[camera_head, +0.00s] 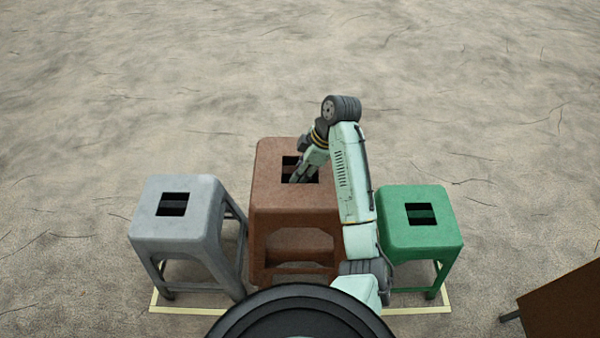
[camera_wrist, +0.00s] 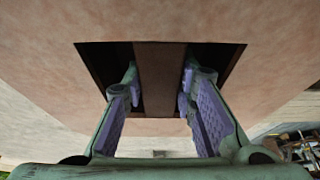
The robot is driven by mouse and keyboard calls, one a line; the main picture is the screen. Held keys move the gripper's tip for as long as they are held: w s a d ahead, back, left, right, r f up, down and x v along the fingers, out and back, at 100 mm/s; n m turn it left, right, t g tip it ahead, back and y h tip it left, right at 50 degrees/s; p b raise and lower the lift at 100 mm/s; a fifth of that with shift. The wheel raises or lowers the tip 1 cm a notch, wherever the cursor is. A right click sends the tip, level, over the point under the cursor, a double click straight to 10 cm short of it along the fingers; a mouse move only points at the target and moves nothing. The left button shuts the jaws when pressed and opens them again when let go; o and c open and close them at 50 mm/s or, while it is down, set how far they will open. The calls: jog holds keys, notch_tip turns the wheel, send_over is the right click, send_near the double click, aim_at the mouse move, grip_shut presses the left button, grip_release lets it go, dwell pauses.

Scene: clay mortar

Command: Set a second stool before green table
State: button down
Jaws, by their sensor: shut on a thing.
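A reddish-brown stool (camera_head: 285,200) stands between a grey stool (camera_head: 180,205) and a green stool (camera_head: 421,215). Each seat has a dark square opening with a bar across it. My gripper (camera_head: 297,178) reaches down into the brown stool's opening. In the wrist view its two fingers (camera_wrist: 160,95) are on either side of the brown bar (camera_wrist: 160,75), shut on it. The brown stool looks larger and higher than its neighbours, as if lifted; its feet are hidden behind my body. No green table shows.
A pale yellow line (camera_head: 190,310) on the sandy, cracked ground runs around the stools' feet. A brown panel (camera_head: 565,308) on a dark leg is at the lower right. The ground beyond the stools is clear. Blurred clutter (camera_wrist: 298,145) shows at the wrist view's right edge.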

jog(key=shift+r, duration=0.1)
notch_tip(320, 180, up, 23)
jog(key=shift+r, duration=0.2)
dwell(1.5)
jog(key=shift+f, duration=0.1)
